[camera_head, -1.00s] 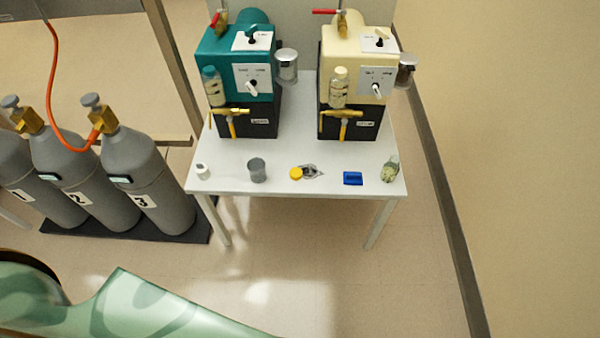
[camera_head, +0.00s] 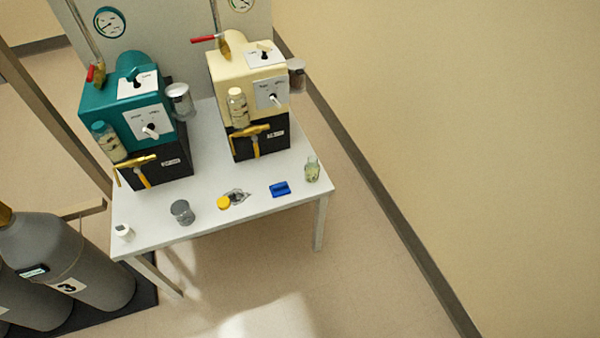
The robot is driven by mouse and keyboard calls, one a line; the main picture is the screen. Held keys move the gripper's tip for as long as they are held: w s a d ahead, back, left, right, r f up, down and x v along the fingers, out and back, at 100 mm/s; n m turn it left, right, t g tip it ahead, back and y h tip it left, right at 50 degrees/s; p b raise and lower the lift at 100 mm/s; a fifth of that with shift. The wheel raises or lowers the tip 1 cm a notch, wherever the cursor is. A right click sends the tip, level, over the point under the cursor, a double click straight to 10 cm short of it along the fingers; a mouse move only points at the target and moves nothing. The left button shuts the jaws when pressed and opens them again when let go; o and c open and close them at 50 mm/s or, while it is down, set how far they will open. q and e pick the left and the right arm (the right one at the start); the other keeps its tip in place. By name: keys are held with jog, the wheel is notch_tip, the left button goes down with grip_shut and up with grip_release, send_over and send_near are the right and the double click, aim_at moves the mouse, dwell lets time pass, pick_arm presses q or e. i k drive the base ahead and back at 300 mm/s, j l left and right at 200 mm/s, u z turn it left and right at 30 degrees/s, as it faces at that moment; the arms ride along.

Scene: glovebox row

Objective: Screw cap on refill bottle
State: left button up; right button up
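A small clear bottle (camera_head: 312,170) with greenish contents stands at the right end of the white table (camera_head: 262,206); no cap shows on it. A round yellow piece (camera_head: 223,202), possibly a cap, lies near the table's front edge, beside a small grey metallic item (camera_head: 238,196). A bottle with a teal top (camera_head: 108,142) is on the teal box, and a bottle with a cream top (camera_head: 238,107) is on the cream box. Neither of my grippers is in view.
The teal box (camera_head: 122,105) and cream box (camera_head: 238,75) stand at the back of the table. A grey cup (camera_head: 182,212), small white item (camera_head: 124,232) and blue block (camera_head: 280,189) lie along the front. Grey cylinders (camera_head: 62,262) stand at lower left. Floor is clear in front.

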aim_at(311, 168)
jog(key=i+l, duration=0.55)
jog(key=l, duration=0.25)
jog(key=i+l, duration=0.3)
jog(key=l+u, duration=0.15)
jog(key=u, duration=0.55)
